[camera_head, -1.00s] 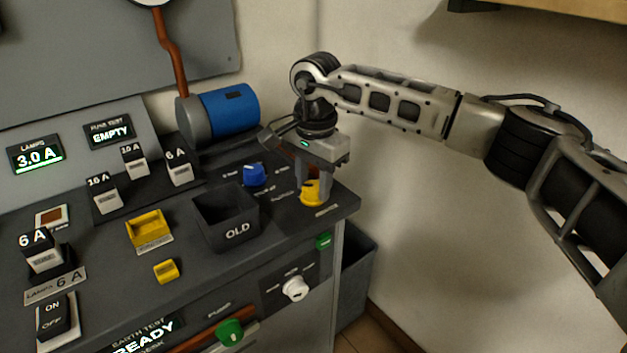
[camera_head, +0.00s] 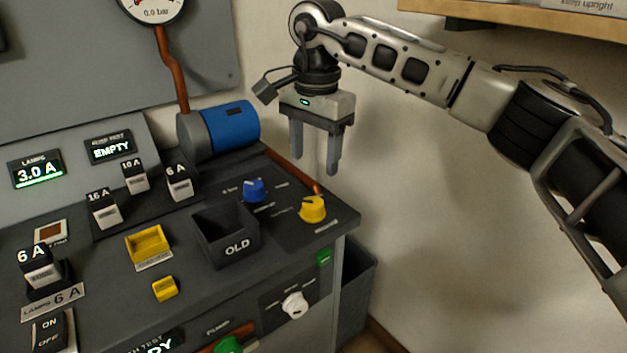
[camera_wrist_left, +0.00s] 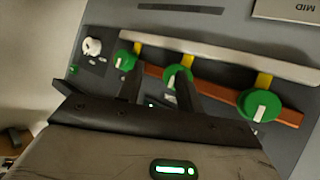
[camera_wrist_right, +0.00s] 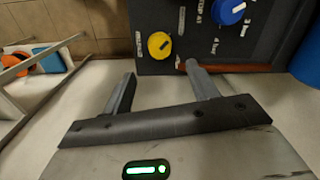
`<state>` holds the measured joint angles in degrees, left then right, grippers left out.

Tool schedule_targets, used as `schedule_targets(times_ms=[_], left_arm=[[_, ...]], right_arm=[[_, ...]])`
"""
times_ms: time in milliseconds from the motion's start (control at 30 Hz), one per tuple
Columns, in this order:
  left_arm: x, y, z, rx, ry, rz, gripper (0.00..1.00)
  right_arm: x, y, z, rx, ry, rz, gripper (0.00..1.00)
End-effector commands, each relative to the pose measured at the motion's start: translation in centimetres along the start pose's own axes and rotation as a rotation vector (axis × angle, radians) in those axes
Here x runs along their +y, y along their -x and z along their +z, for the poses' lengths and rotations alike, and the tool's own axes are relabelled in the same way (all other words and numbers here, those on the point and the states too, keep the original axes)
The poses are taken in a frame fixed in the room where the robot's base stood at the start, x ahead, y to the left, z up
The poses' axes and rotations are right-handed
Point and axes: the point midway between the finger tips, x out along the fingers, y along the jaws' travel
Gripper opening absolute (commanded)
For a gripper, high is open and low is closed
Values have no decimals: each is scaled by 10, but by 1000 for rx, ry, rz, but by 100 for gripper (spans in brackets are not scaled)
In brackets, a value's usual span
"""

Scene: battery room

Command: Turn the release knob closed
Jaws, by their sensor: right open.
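My right gripper (camera_head: 314,163) is open and empty, above and apart from the yellow knob, fingers pointing down. A blue knob (camera_head: 254,190) sits to the left of the yellow one. My left gripper (camera_wrist_left: 157,82) shows only in the left wrist view, fingers apart, by a green knob (camera_wrist_left: 178,76) on the console front. Whether it touches that knob is unclear.
An open dark bin marked OLD (camera_head: 237,248) is left of the yellow knob. A blue cylinder (camera_head: 230,125) and a copper pipe (camera_head: 290,168) lie behind. A white knob (camera_head: 295,305) is on the front panel. A wooden shelf (camera_head: 520,22) hangs upper right. The wall side is clear.

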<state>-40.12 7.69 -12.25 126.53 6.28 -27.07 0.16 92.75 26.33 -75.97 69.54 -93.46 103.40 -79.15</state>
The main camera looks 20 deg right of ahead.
Motion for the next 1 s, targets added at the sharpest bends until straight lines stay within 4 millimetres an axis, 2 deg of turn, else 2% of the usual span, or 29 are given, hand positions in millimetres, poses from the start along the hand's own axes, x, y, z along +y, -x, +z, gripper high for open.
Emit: schedule_targets(times_ms=[33,100,333,500,1000], left_arm=[[0,0,-1,0,0,0,36],[0,1,-2,0,0,0,36],[0,1,-1,-4,1,0,36],[0,1,0,-6,2,0,36],[-1,0,-3,1,0,-1,36]], right_arm=[[-1,14,0,0,1,-4,59],[-1,28,0,0,1,-3,59],[0,59,0,-1,1,0,59],[0,65,0,-1,2,-1,59],[0,65,0,-1,1,0,59]])
